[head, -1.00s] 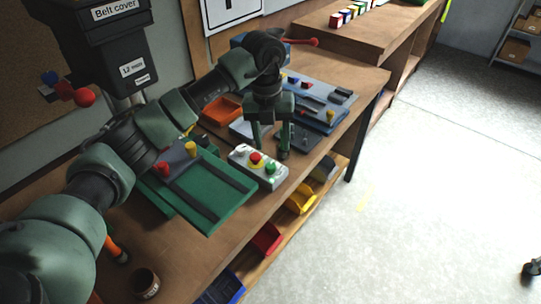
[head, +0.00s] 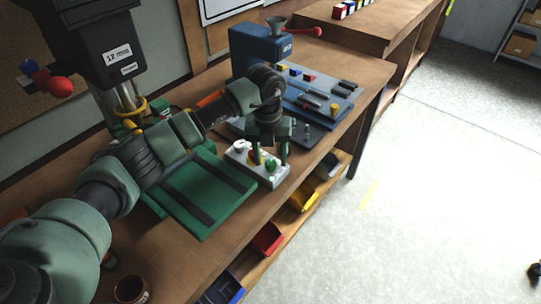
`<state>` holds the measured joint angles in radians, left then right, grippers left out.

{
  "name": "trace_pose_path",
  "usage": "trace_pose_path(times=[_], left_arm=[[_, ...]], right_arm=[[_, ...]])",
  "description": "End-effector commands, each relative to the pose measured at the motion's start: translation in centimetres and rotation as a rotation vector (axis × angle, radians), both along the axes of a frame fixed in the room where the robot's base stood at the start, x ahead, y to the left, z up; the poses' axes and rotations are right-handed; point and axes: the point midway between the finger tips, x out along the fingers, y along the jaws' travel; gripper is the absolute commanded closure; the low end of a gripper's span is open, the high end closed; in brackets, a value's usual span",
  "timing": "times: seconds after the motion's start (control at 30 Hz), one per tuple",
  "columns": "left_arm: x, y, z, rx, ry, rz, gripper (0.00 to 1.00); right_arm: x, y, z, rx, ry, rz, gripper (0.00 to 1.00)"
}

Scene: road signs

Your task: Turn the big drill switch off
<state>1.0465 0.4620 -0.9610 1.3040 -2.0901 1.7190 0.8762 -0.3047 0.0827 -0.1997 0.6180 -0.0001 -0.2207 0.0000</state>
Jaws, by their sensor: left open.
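A pale grey switch box (head: 268,179) with a red button on yellow, a green button (head: 270,166) and a white knob (head: 239,147) lies on the bench near its front edge. My left gripper (head: 268,158) is open and points down over this box. One finger partly hides the red button and its yellow part; the other is beside the green button at the box's right end. I cannot tell whether the fingers touch the box. The dark big drill (head: 108,48) stands at the back left, with red-knobbed handles. My right gripper is not in view.
A green plate (head: 209,201) lies left of the box. A blue machine (head: 262,48) with a red-tipped lever and a blue tray of small parts (head: 325,98) stand behind. A brown cup (head: 131,288) is at the front left. Coloured bins (head: 268,238) sit under the bench edge.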

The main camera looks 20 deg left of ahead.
Motion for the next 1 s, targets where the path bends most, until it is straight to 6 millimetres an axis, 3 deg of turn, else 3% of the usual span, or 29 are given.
trace_pose_path(times=[0.37,0.5,0.57,1.0], left_arm=[[0.0,0.0,-0.9,0.000,-0.001,0.000,0.48],[0.0,0.0,-0.8,0.000,-0.001,0.000,0.87],[0.0,0.0,-0.8,0.000,-0.001,0.000,1.00],[0.1,0.0,-1.0,0.001,-0.003,-0.082,1.00]], right_arm=[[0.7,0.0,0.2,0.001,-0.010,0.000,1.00],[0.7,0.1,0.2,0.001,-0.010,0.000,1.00],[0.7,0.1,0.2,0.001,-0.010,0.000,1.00],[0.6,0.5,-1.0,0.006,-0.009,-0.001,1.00]])
